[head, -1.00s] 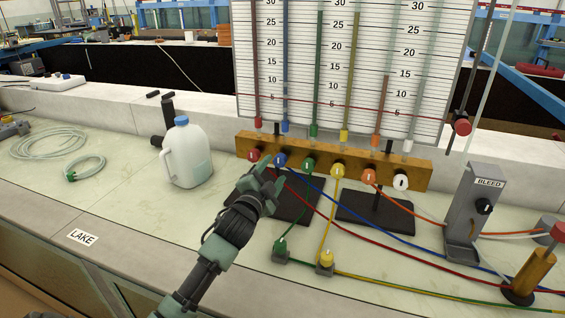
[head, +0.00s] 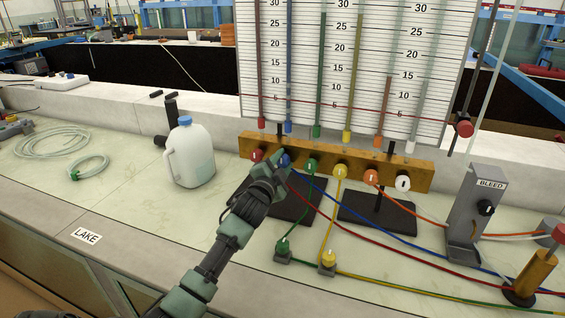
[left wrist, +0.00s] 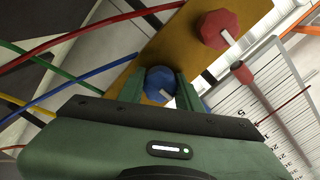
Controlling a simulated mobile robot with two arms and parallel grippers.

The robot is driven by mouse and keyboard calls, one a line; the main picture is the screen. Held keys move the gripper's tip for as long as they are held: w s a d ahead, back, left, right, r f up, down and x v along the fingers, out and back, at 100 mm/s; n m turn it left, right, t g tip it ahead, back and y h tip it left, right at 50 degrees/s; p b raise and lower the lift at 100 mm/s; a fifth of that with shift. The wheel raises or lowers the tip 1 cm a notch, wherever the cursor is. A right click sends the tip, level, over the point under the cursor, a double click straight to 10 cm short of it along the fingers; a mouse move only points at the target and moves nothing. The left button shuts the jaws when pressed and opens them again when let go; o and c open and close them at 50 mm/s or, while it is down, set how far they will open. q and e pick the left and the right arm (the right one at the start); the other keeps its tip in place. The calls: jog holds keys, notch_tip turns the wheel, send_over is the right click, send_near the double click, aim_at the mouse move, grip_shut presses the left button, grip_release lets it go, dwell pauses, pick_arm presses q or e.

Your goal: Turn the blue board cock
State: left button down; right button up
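The blue board cock (head: 286,161) is on the wooden manifold bar below the scale board, between the red cock (head: 257,156) and the green cock (head: 310,166). My left gripper (head: 279,162) is at the blue cock and partly hides it in the head view. In the left wrist view the blue cock (left wrist: 160,83) sits between the two green fingers (left wrist: 160,90), one on each side. The fingers are apart, and I see no clear squeeze on the knob. The red cock (left wrist: 218,29) is beside them. My right gripper is not in view.
Yellow (head: 340,171), orange (head: 371,177) and white (head: 403,183) cocks continue along the bar. Coloured tubes run across the bench to the right. A white jug (head: 188,155) stands left of the bar. The grey bleed stand (head: 473,215) is at right.

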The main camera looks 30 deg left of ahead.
pick_arm(q)
jog(key=shift+n, duration=0.4)
jog(key=shift+n+p, duration=0.75)
jog(key=shift+n, duration=0.25)
jog(key=n+p, duration=0.3)
jog(key=n, duration=0.3)
jog(key=n+p, duration=0.1)
jog(key=n, duration=0.3)
jog(key=shift+n+p, duration=0.3)
jog(key=shift+n, duration=0.1)
jog(key=n+p, duration=0.1)
jog(key=n, duration=0.2)
jog(key=shift+f+n, duration=0.1)
jog(key=shift+n, duration=0.6)
